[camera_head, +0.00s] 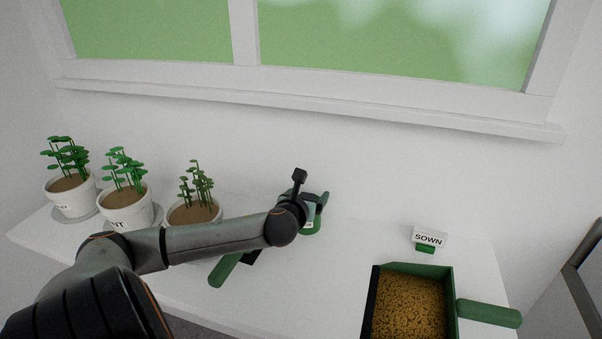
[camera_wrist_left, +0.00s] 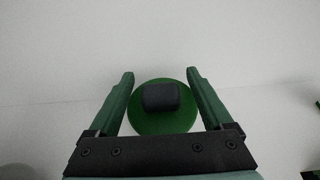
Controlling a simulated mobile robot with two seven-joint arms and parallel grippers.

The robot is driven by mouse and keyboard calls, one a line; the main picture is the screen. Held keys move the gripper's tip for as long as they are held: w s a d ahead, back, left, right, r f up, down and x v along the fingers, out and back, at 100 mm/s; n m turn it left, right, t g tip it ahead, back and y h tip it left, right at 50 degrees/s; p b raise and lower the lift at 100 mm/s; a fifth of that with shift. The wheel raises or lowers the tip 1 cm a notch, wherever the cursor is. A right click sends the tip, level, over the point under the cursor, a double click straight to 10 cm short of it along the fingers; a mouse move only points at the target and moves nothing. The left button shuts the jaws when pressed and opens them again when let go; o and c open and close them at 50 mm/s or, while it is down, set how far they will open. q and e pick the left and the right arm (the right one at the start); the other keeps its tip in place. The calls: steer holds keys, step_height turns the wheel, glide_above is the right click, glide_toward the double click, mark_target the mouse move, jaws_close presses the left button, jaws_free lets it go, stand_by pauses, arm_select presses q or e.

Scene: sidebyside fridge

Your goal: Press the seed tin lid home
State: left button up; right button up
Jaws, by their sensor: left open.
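The seed tin (camera_head: 312,229) is a small green container with a pale label, standing on the white shelf right of the plants and partly hidden by my left arm. In the left wrist view its round green lid (camera_wrist_left: 150,125) has a dark block-shaped knob (camera_wrist_left: 161,97). My left gripper (camera_head: 318,198) is at the tin's top; in the wrist view its open green fingers (camera_wrist_left: 161,76) stand either side of the knob, with gaps between. I cannot tell whether the lid sits flush. My right gripper is not in view.
Three potted plants (camera_head: 124,210) stand at the left. A green-handled tool (camera_head: 225,270) lies in front of the tin, partly hidden. A green box (camera_head: 455,300) of brown grains with a handle and a "SOWN" sign (camera_head: 429,238) are at the right. The wall and window sill (camera_head: 300,106) rise behind.

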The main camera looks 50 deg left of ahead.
arm_select(q)
steer(key=p+v, duration=0.1)
steer(key=v, duration=1)
steer(key=shift+f, duration=0.1)
